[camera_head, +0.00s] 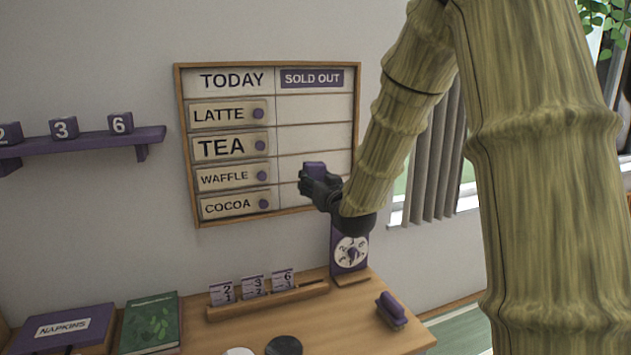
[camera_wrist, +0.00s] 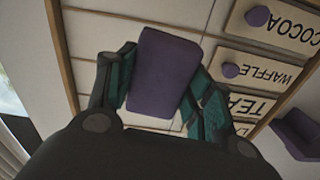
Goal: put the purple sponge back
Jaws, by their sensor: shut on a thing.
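The purple sponge (camera_head: 314,169) is a small block held up in front of the menu board's lower right part. My gripper (camera_head: 322,187) is shut on it, well above the counter. In the wrist view the sponge (camera_wrist: 158,78) sits between the two fingers, with its far end sticking out past them. The menu board (camera_head: 268,211) hangs on the wall behind. I cannot tell whether the sponge touches it. A purple brush-like object (camera_head: 391,310) lies on the counter (camera_head: 338,325) at the right.
A purple stand with a round dial (camera_head: 350,252) is below my gripper. A wooden card rack (camera_head: 267,302) stands left of it. A green book (camera_head: 150,325) and a napkin box (camera_head: 62,332) are at left. A purple shelf (camera_head: 85,140) holds number cubes.

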